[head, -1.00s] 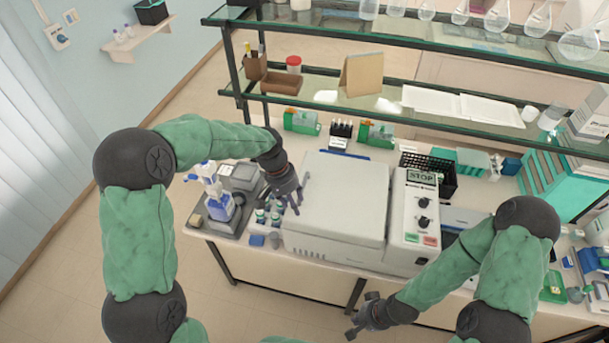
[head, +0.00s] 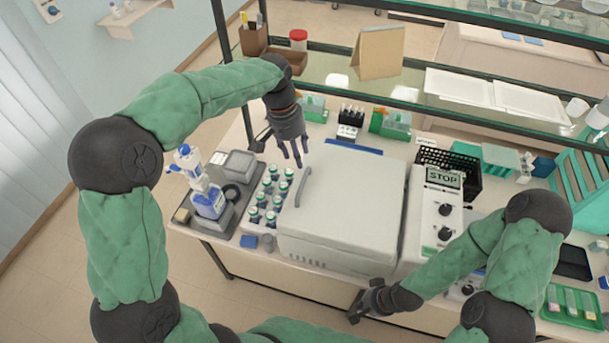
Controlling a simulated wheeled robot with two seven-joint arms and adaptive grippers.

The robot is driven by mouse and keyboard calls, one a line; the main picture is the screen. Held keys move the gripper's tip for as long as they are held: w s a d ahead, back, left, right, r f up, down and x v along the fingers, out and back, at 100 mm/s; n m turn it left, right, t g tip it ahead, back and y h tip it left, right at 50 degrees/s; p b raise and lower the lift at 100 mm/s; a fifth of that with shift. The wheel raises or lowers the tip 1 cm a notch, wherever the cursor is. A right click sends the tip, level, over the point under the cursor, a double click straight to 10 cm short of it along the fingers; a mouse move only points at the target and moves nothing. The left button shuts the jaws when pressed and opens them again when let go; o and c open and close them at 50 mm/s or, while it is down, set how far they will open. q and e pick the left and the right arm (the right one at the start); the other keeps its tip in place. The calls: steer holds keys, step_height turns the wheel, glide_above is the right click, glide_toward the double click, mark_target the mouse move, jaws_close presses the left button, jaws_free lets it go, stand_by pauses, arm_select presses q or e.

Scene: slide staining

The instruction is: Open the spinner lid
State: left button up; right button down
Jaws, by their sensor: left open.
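The spinner is a large white box on the bench with a broad flat lid (head: 355,205), which looks shut. A curved grey handle (head: 303,187) stands near the lid's left edge. My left gripper (head: 294,160) is open and empty, pointing down near the lid's back left corner, just behind the handle and apart from it. My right gripper (head: 360,306) is low at the front of the bench, in front of the spinner. Whether its fingers are open is unclear.
The control panel (head: 436,215) with a STOP sign adjoins the spinner's right side. Several green-labelled bottles (head: 271,200) stand close to its left. A blue-topped dispenser (head: 205,190) is further left. A glass shelf (head: 340,80) runs behind and above the bench.

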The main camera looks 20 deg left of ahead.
mark_target(304, 181)
arm_select(q)
steer(key=f, duration=0.3)
steer(key=d+f, duration=0.1)
steer(key=f, duration=0.2)
steer(key=d+f, duration=0.1)
steer(key=f, duration=0.2)
steer(key=shift+s+f, duration=0.1)
steer(key=shift+f, duration=0.25)
jaws_close()
